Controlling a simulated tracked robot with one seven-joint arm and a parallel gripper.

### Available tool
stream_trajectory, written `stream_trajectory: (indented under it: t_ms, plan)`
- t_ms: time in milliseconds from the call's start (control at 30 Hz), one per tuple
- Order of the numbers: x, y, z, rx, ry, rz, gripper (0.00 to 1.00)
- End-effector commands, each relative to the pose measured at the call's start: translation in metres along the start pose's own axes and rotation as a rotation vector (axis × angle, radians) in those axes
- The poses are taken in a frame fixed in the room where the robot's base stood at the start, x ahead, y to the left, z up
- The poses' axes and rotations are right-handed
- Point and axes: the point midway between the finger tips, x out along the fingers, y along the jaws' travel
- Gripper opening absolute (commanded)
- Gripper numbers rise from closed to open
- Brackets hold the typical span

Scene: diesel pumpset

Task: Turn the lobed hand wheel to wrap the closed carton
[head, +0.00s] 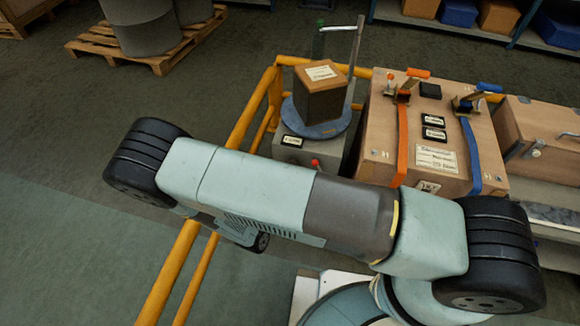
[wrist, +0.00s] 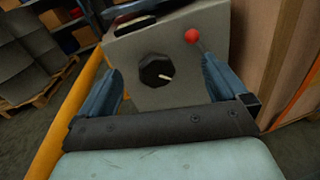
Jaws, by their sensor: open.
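The closed brown carton (head: 319,103) stands upright on a round grey-blue turntable (head: 324,130) on top of a grey machine box. The black lobed hand wheel (wrist: 153,70), with a small pale pointer or handle on it, is on the box's grey front face in the wrist view. My gripper (wrist: 160,66) is open, with one blue finger on each side of the wheel in the picture. No contact between fingers and wheel can be seen, and the depth gap is unclear. In the head view my arm hides the gripper and the wheel.
A red ball-ended lever (wrist: 191,36) stands close to the right finger; a wooden case (head: 433,145) with orange and blue straps is right of the machine. Yellow rails (head: 258,108) run along its left. A pallet (head: 150,48) lies at the back left.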

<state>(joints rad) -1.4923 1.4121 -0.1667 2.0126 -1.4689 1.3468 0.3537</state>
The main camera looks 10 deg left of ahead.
Motion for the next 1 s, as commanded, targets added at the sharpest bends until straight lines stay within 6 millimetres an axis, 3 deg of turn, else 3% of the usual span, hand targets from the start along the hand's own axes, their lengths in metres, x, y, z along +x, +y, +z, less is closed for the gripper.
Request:
stream_trajectory:
  t_ms: [33,200,433,567,1000]
  plan:
    - [-0.006,-0.003,-0.013,-0.028,-0.005,0.046,1.00]
    - [-0.019,-0.006,-0.040,-0.080,-0.014,0.147,1.00]
    - [-0.018,-0.007,-0.050,-0.098,-0.016,0.187,1.00]
    - [-0.003,-0.005,-0.049,-0.097,-0.017,0.184,1.00]
    - [0.072,0.009,-0.048,-0.097,-0.017,0.184,1.00]
